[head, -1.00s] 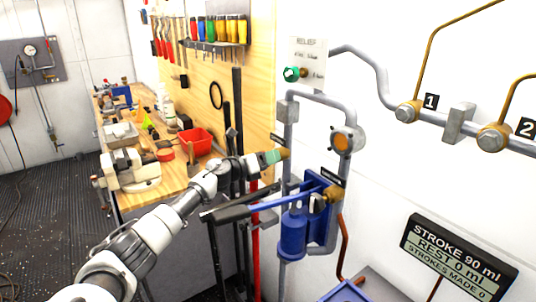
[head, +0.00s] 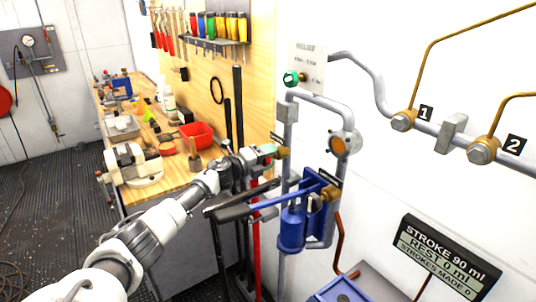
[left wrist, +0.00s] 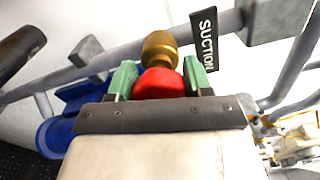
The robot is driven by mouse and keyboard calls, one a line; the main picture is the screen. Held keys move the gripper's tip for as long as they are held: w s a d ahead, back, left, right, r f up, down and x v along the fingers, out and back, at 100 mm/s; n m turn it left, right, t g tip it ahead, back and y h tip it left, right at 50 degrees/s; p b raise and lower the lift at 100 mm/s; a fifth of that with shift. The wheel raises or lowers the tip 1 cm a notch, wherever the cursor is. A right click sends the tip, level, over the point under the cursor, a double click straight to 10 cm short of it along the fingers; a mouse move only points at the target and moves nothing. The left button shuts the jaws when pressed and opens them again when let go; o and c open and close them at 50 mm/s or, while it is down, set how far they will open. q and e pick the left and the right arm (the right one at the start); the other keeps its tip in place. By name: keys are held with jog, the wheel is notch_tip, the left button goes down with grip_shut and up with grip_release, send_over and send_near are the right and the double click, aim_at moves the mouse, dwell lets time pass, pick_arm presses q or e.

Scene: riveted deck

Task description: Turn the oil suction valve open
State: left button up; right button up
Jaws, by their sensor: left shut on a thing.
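The oil suction valve shows in the left wrist view as a red handle (left wrist: 160,83) on a brass body (left wrist: 160,48), beside a black SUCTION label (left wrist: 204,38). In the head view its brass part (head: 283,153) sits on the grey vertical pipe. My left gripper (head: 267,151) is at the valve, reaching in from the left. In the left wrist view its green fingertips (left wrist: 160,80) lie on both sides of the red handle, shut on it. The handle's near side is hidden behind the gripper body. My right gripper is not in view.
A blue hand pump (head: 292,228) with a black-gripped lever (head: 235,212) stands just below my left gripper. A green relief knob (head: 291,78) is above. A workbench with a red bin (head: 197,134) and a vise (head: 130,165) lies to the left.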

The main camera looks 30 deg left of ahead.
pick_arm(q)
jog(key=shift+n, duration=0.4)
jog(key=o, duration=0.9)
jog(key=shift+o, duration=0.2)
jog(key=b+v, duration=0.2)
jog(key=v, duration=0.8)
jog(key=shift+s, duration=0.4)
jog(key=shift+a+f, duration=0.1)
jog(key=shift+a, duration=0.05)
